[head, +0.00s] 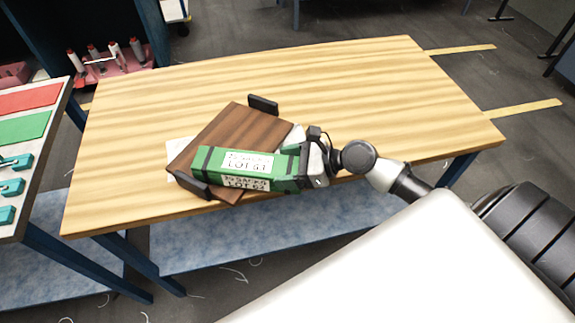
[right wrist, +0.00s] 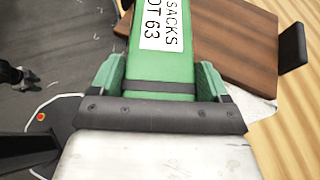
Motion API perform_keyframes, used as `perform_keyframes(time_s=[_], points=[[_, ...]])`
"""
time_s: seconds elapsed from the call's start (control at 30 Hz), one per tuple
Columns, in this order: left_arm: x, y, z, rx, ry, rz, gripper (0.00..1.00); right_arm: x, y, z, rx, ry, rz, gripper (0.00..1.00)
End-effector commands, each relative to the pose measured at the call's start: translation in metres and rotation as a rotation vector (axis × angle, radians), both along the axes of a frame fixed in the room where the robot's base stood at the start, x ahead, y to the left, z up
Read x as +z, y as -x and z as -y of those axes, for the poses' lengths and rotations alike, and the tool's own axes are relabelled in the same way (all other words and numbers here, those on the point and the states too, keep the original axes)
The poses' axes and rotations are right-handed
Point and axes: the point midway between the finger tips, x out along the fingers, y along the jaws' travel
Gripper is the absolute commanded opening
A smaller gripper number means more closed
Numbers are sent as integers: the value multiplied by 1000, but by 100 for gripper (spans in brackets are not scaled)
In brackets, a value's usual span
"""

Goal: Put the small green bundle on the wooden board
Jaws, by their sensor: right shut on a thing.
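The small green bundle (head: 232,155) has dark straps and white labels reading "LOT 63". It lies across the near part of the dark brown wooden board (head: 250,125) in the head view. I cannot tell whether it rests on the board or is held just above it. My right gripper (head: 288,168) is shut on the bundle's right end. In the right wrist view the green bundle (right wrist: 163,65) runs away from between the fingers (right wrist: 160,88), with the board (right wrist: 235,40) beyond to the right. My left gripper is not in view.
The board has black end pieces (head: 263,104) and lies on a light wood table (head: 330,75), above a white sheet (head: 178,150). The table's far and right areas are clear. A side stand at left holds red and green panels (head: 22,128) and teal pieces (head: 12,187).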

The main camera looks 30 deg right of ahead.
Motion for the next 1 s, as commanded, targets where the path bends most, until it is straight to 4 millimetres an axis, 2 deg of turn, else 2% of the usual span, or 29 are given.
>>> perform_keyframes(time_s=[0.3, 0.33, 0.47, 0.77, 1.0], points=[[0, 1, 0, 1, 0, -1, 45, -1, -1, 0, -1, -3, 3, 36], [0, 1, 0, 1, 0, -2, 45, -2, 0, 0, 0, 0, 0, 81], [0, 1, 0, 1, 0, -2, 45, -2, 0, 0, 0, 0, 0, 100], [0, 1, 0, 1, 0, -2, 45, 1, 1, 2, 0, 1, 0, 100], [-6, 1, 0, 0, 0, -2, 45, 13, 24, 29, 0, 4, -3, 100]])
